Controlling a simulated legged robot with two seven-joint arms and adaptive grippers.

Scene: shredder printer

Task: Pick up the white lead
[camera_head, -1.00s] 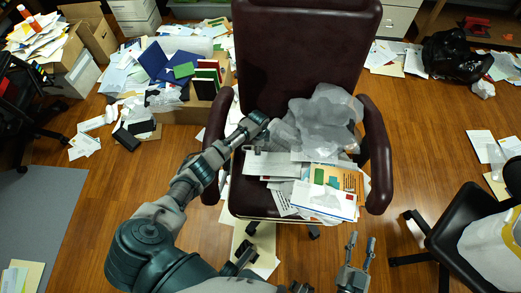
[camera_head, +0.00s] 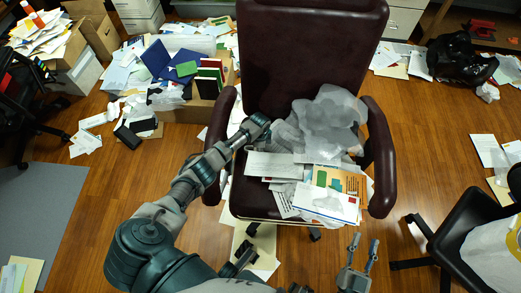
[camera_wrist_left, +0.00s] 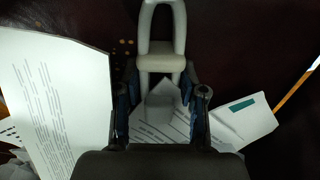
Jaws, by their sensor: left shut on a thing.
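In the left wrist view, a pale white looped thing (camera_wrist_left: 161,62), which I take to be the white lead, stands between the two fingers of my left gripper (camera_wrist_left: 162,100). The gripper is shut on it. Its lower part is partly hidden, and I cannot make it out in the head view. There my left gripper (camera_head: 256,124) is over the left side of the maroon chair's seat, beside the papers. My right gripper (camera_head: 361,252) is in front of the chair at the lower edge, fingers apart and empty.
The maroon chair (camera_head: 312,55) holds papers (camera_head: 325,203) and grey crumpled plastic (camera_head: 325,122). Its armrests stand on both sides. A black chair (camera_head: 455,235) is at the right. Boxes and loose papers crowd the back left.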

